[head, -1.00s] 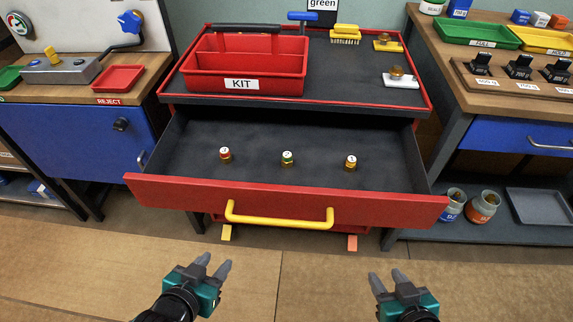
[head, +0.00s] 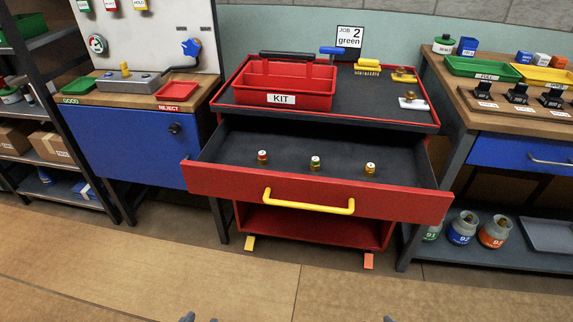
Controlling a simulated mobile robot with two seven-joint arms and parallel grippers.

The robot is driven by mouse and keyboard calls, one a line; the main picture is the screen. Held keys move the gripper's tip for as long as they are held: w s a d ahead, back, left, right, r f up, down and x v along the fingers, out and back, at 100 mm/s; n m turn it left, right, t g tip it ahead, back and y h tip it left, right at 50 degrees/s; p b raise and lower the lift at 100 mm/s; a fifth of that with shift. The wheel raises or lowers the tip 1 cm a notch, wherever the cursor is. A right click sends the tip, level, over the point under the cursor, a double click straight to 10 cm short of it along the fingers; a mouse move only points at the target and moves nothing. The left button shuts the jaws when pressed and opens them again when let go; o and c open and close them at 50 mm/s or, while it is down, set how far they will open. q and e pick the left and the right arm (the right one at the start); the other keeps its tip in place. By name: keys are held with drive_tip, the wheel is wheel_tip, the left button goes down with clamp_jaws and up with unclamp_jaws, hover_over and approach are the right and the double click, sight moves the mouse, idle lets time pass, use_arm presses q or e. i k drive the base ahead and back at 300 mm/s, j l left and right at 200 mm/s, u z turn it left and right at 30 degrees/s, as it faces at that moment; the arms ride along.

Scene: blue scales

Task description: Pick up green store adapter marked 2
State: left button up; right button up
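Three small brass adapters with white caps stand in a row in the open red drawer (head: 230,180). The middle one has a green band (head: 315,163). The left one has a red band (head: 262,157), and the right one looks yellow or brass (head: 370,169). The marks on their caps are too small to read. Only the fingertips of my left gripper (head: 200,319) show at the bottom edge, apart and empty. One fingertip of my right gripper (head: 388,319) shows at the bottom edge. Both are well in front of and below the drawer.
The drawer has a yellow handle (head: 308,206). Benches stand left and right. The floor (head: 200,270) in front is clear.

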sight(314, 166)
drive_tip(key=u, duration=1.5)
drive_tip(key=k+l+u, duration=0.2)
drive_tip(key=l, duration=0.15)
drive_tip(key=l+u, duration=0.25)
drive_tip(key=k+l, duration=0.15)
drive_tip(key=l, duration=0.15)
drive_tip(key=k+l, duration=0.15)
drive_tip(key=l, duration=0.2)
drive_tip(key=k+l, duration=0.15)
drive_tip(key=l, duration=0.15)
